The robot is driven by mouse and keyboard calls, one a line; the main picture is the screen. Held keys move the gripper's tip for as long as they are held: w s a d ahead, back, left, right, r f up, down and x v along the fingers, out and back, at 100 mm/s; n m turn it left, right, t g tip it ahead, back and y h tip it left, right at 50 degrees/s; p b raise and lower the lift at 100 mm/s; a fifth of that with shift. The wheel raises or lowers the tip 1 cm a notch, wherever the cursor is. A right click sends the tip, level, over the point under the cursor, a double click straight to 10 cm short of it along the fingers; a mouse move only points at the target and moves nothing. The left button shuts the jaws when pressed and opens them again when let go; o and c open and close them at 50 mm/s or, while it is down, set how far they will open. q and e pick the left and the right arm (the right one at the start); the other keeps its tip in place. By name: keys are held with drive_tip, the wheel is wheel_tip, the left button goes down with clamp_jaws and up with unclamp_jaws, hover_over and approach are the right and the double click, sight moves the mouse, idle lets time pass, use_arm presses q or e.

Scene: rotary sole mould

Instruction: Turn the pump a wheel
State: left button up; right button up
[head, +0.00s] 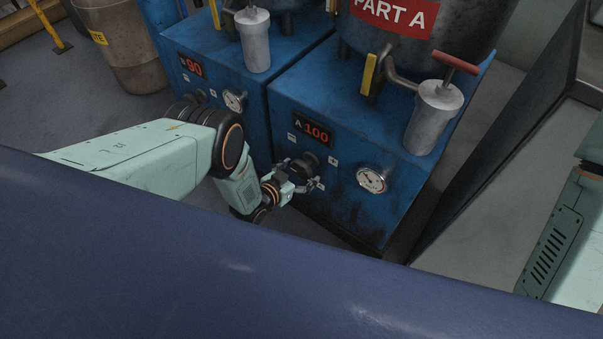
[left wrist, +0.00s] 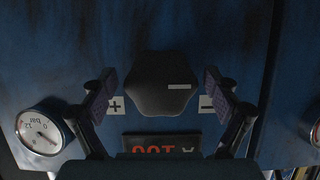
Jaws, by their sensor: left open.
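The pump A wheel is a black, rounded, many-sided knob (head: 304,163) on the blue front panel, just below the red "A 100" display (head: 313,131). In the left wrist view the wheel (left wrist: 160,98) sits in the middle, with a pale mark on its face. My left gripper (head: 300,186) is open in front of it. Its two padded fingers (left wrist: 160,88) stand on either side of the wheel with a visible gap at each side. Plus and minus labels lie beside the wheel. My right gripper is not in view.
A round pressure gauge (head: 371,180) sits right of the wheel. A second blue unit (head: 215,65) showing 90 stands at left. Above are a grey cylinder with a red handle (head: 433,112) and a PART A tank (head: 425,45). A brown bin (head: 130,50) stands far left.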

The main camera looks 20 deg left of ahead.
use_arm(q)
drive_tip(key=shift+w, duration=0.3)
drive_tip(key=shift+f, duration=0.1)
drive_tip(key=shift+c, duration=0.5)
drive_tip(key=c, duration=1)
drive_tip(key=shift+c, duration=0.2)
drive_tip(key=n+h+b, duration=0.1)
drive_tip(key=b, duration=0.1)
drive_tip(key=n+h+b, duration=0.1)
drive_tip(key=n+b, duration=0.1)
drive_tip(key=shift+d+f+n+g+b, duration=0.1)
drive_tip(key=shift+n+g+b, duration=0.2)
drive_tip(key=shift+b, duration=0.05)
drive_tip(key=shift+n+h+b, duration=0.6)
drive_tip(key=shift+n+h, duration=0.1)
drive_tip(key=shift+d+r+n+h, duration=0.1)
drive_tip(key=shift+r+n+h, duration=0.15)
drive_tip(key=shift+n, duration=0.25)
